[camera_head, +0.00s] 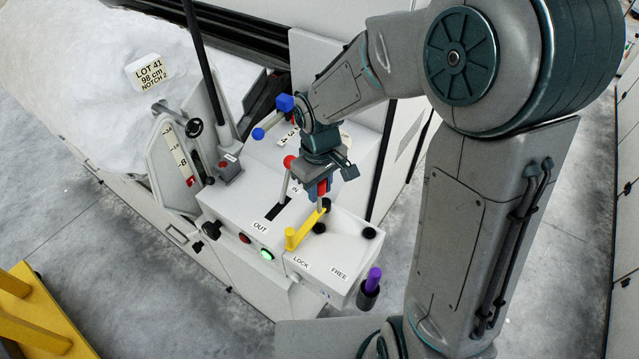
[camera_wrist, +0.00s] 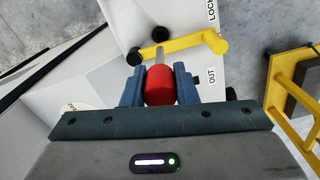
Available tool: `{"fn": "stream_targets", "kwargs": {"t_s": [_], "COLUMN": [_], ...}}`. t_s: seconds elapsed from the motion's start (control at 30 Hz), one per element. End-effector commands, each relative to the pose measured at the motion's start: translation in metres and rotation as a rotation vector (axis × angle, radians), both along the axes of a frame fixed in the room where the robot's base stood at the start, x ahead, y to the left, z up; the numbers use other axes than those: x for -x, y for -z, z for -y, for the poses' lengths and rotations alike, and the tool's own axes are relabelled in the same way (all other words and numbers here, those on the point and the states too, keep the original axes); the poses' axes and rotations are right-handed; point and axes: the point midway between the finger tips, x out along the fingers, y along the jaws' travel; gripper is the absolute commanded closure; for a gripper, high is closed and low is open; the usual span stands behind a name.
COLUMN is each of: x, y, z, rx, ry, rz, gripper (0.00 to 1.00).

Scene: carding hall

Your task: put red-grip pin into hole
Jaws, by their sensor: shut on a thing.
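My gripper (camera_head: 322,187) is shut on the red grip of the pin (camera_head: 322,190), above the white control box (camera_head: 340,258). The wrist view shows the red grip (camera_wrist: 160,86) between the two blue fingers. The pin's grey shaft (camera_wrist: 160,56) points away from the gripper and reaches the pivot end of the yellow lever (camera_wrist: 187,44). Whether its tip is above or inside a hole there, I cannot tell. The yellow lever (camera_head: 306,230) lies across the box top. Dark round holes or studs show nearby, one below the lever (camera_head: 319,228) and one near the FREE label (camera_head: 369,233).
A red-knobbed lever (camera_head: 289,162) stands in the OUT slot close left of my gripper. A blue-knobbed lever (camera_head: 272,125) is behind it. A yellow frame (camera_head: 35,315) stands at lower left.

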Motion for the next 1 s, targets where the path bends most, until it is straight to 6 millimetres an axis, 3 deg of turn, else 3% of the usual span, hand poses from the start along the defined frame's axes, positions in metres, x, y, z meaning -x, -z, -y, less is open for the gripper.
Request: {"fn": "stream_targets", "kwargs": {"t_s": [0.27, 0.7, 1.0], "x": [0.001, 0.001, 0.001], "y": [0.014, 0.054, 0.058], "z": [-0.001, -0.001, -0.001], "rx": [0.001, 0.001, 0.001], "ry": [-0.003, -0.005, -0.005], "rz": [-0.001, 0.001, 0.001], "gripper": [0.97, 0.97, 0.97]}}
